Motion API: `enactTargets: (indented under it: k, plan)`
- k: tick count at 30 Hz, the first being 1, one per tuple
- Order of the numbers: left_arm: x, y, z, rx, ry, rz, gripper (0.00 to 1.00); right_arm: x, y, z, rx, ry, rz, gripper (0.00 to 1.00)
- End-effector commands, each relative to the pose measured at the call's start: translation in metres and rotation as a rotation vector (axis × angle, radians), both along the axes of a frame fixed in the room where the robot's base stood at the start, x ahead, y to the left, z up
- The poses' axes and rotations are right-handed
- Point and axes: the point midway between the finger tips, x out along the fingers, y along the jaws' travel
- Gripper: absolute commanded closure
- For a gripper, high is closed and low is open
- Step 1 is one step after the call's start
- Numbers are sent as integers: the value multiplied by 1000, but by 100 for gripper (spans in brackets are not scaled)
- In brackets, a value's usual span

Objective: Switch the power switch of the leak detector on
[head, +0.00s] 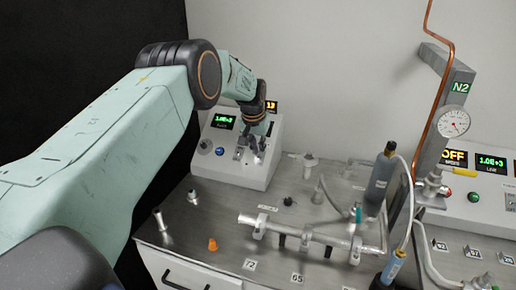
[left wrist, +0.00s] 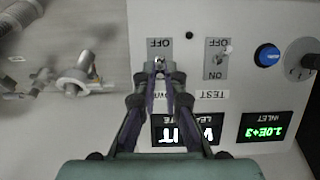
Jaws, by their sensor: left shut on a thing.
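The leak detector (head: 231,165) is the white box with a sloped panel at the back wall. Its panel fills much of the left wrist view, upside down. My left gripper (head: 252,150) is at this panel, and in the left wrist view (left wrist: 161,74) its fingers are closed on a small metal toggle switch (left wrist: 160,62). That switch's plate reads OFF; the fingers hide its other end and part of its label, so I cannot tell whether it is the power switch. A second toggle switch (left wrist: 228,49), labelled TEST, is beside it, untouched. My right gripper is out of view.
A blue button (left wrist: 267,55), a dark knob (left wrist: 301,60) and a lit green inlet display (left wrist: 263,127) are on the panel. Metal pipework (head: 310,236), a grey bottle (head: 381,175) and an orange cap (head: 212,244) stand on the bench to the front and right.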

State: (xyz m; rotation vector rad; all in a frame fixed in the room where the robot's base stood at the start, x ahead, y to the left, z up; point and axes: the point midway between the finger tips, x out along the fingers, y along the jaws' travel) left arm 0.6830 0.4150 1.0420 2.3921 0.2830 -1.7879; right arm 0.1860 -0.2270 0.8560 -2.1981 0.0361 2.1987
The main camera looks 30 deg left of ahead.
Motion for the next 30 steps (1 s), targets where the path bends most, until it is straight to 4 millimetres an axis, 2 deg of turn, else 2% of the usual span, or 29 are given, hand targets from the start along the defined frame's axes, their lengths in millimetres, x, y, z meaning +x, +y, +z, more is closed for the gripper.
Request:
enactTargets:
  k: [1,8,19,23,30]
  plan:
    - [4,2,6,5,-15,0,88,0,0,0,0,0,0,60]
    - [2,1,3,3,-9,0,69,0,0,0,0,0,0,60]
    - [1,1,5,1,-5,0,68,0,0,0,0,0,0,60]
    - [-3,0,19,0,-7,1,68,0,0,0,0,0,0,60]
    - [-15,-4,62,1,-9,1,68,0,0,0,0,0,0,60]
